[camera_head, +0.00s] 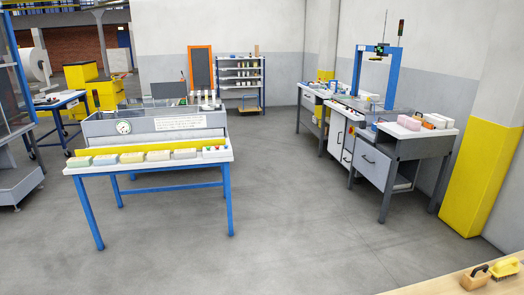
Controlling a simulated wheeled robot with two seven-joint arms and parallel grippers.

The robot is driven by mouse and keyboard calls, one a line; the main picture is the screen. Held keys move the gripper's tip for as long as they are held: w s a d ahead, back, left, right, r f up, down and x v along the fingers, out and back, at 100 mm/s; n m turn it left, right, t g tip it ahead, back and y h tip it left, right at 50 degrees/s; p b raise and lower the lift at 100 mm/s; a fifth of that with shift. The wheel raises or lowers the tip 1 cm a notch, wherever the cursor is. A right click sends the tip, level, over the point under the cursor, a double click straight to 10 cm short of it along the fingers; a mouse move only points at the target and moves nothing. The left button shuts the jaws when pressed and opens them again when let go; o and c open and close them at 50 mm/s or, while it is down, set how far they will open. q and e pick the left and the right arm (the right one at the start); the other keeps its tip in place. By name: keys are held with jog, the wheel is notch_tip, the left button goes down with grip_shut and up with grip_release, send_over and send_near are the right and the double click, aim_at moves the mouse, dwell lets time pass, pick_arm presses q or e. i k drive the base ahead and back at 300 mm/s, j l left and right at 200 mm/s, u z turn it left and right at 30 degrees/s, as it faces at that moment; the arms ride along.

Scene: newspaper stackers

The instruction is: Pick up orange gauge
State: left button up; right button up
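I cannot make out an orange gauge for certain in the head view. A round white dial (123,127) with a dark rim is on the front of the grey machine (190,137) on the blue-legged table. Small pinkish-orange items (434,121) lie on the right workbench, too small to identify. Neither of my grippers is in view.
The blue-legged table (150,168) holds a row of pale blocks (132,157). The grey workbench (408,146) stands along the right wall by a yellow pillar base (480,180). A wooden top (440,287) with brushes (504,267) is at bottom right. The middle floor is clear.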

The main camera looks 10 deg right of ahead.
aim_at(427, 124)
jog(key=i, duration=0.95)
jog(key=i+j+z, duration=0.15)
jog(key=i, duration=0.8)
jog(key=i+l+z, duration=0.2)
jog(key=i+z, duration=0.3)
jog(key=i+j+z, duration=0.1)
jog(key=i+z, duration=0.35)
jog(key=i, duration=0.25)
jog(key=i+j+z, duration=0.25)
jog(key=i+z, duration=0.25)
jog(key=i+l+z, duration=0.1)
jog(key=i+l, duration=0.2)
jog(key=i+l+z, duration=0.15)
jog(key=i, duration=0.4)
jog(key=i+l+z, duration=0.1)
jog(key=i+l, duration=0.2)
jog(key=i, duration=0.15)
